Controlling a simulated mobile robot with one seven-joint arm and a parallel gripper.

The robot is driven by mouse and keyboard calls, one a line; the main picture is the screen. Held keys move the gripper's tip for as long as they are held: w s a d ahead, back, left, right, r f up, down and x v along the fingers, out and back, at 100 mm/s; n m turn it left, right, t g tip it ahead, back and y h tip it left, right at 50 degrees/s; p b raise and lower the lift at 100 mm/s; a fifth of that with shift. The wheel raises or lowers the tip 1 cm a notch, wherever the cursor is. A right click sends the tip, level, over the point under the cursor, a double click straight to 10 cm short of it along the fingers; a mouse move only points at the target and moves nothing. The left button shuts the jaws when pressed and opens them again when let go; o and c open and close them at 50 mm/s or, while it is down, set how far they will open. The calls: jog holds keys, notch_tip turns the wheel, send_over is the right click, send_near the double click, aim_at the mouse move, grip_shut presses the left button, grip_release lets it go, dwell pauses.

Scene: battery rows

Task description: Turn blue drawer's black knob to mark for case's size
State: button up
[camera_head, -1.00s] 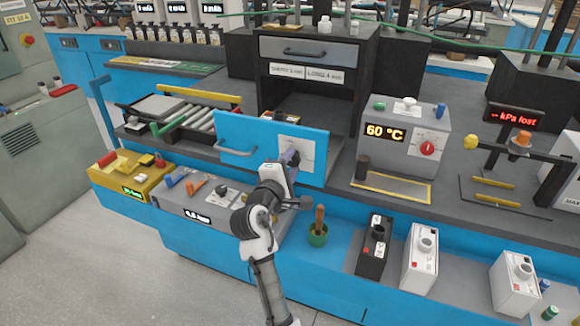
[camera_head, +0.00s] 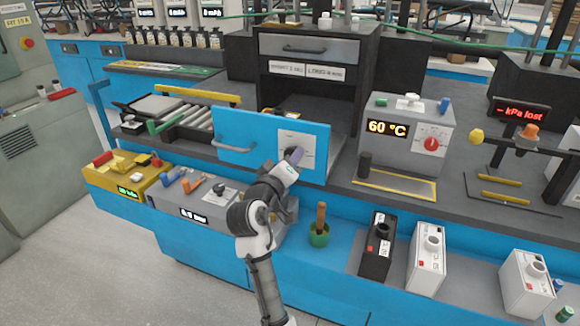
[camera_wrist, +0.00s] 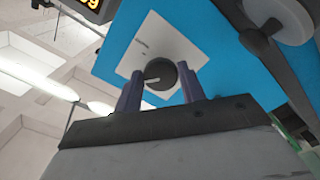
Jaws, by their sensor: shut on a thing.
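The blue drawer (camera_head: 250,125) stands pulled out below the cabinet's grey front, with a grey handle on its left. A white plate (camera_head: 308,143) on its right side carries the black knob (camera_wrist: 161,78). In the wrist view the knob's pale pointer line points left in the picture; small print on the plate (camera_wrist: 150,42) is unreadable. My gripper (camera_wrist: 160,88) is shut on the knob, one finger on each side. In the head view my gripper (camera_head: 295,160) partly covers the knob and plate. I cannot tell which thing is the case.
A grey box with a blurred lit readout (camera_head: 193,214) and a yellow box (camera_head: 125,180) stand to the left. A green pot with a wooden handle (camera_head: 319,235) stands right of my arm. A 60 °C heater box (camera_head: 405,130) is right.

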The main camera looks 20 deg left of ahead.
jog(key=shift+a+f+m+b, duration=0.1)
jog(key=shift+m+b, duration=1.3)
jog(key=shift+m, duration=1.05)
jog(key=shift+a+f+m+b, duration=0.1)
jog(key=shift+m+b, duration=1.3)
jog(key=shift+m, duration=1.05)
jog(key=o, duration=1)
jog(key=shift+r, duration=0.1)
jog(key=shift+c, duration=0.2)
jog(key=shift+s, duration=0.1)
jog(key=s+b, duration=0.1)
jog(key=s, duration=1.2)
jog(key=shift+s+a, duration=0.2)
jog(key=shift+s, duration=0.1)
